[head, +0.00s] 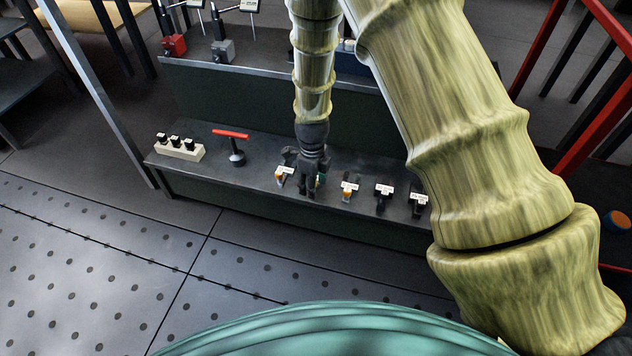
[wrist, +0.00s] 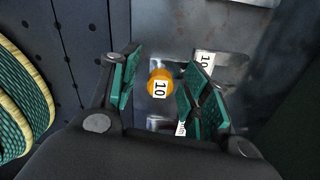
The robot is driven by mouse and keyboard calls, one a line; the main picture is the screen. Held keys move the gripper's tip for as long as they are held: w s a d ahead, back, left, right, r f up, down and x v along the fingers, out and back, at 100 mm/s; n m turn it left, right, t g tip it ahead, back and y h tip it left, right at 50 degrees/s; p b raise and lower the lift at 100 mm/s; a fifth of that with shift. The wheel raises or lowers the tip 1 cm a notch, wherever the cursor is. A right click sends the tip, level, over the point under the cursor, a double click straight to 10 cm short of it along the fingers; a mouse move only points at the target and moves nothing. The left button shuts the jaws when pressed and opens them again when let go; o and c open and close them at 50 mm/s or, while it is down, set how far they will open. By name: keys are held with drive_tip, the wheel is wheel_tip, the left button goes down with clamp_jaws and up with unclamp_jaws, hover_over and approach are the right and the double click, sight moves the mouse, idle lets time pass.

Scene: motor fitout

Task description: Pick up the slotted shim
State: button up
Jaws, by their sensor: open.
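My gripper (head: 311,188) is open over the lower step of the dark bench, pointing down among small labelled parts. In the wrist view its two green-padded fingers (wrist: 160,97) stand apart on either side of an orange round-topped part (wrist: 159,80) labelled 10. I see no contact between the fingers and that part. Other white-labelled parts (wrist: 204,62) lie close to the right finger. In the head view, one orange part (head: 281,177) is left of the gripper and another (head: 347,194) right of it. I cannot tell which item is the slotted shim.
Dark labelled parts (head: 383,198) stand further right on the bench step (head: 225,178). Red (head: 174,45) and grey (head: 223,50) vises are on the upper level. Red rails (head: 590,100) rise at right.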

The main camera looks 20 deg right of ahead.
clamp_jaws()
